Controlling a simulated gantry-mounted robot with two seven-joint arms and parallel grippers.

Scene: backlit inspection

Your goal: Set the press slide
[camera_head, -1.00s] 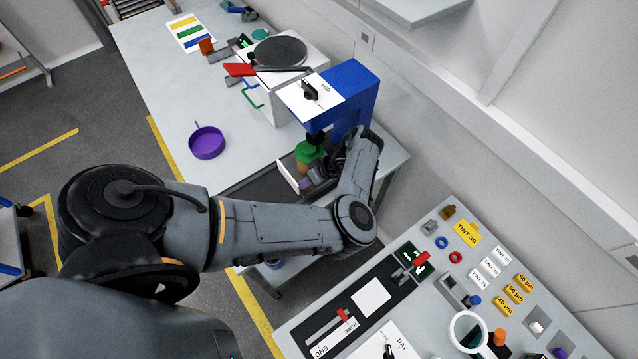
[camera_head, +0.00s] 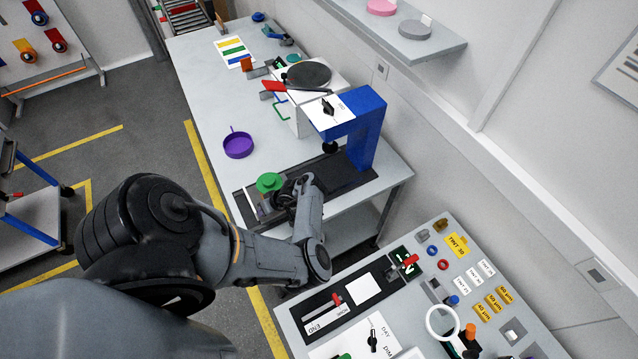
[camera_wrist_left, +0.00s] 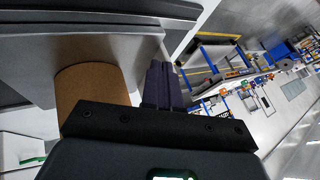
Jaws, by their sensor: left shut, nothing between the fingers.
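The blue press (camera_head: 365,130) stands on the far table, with its black ram (camera_head: 330,147) hanging over a dark bed (camera_head: 345,170). A green round-topped part (camera_head: 269,182) sits over the near-left end of the bed, away from the ram. A white edge (camera_head: 250,204) shows beside it; the carriage below is largely hidden by my arm. My left gripper (camera_head: 272,200) is beside the green part, low over the bed; contact cannot be told. In the left wrist view its dark fingers (camera_wrist_left: 163,84) are together and empty, with a brown rounded part (camera_wrist_left: 88,88) beside them.
A purple pan (camera_head: 238,145) stands left of the press. A white machine with a dark round plate (camera_head: 309,75) is behind. The near panel carries a red-handled slider (camera_head: 337,299), a rotary knob (camera_head: 373,340) and yellow tiles (camera_head: 494,303). A gap separates the tables.

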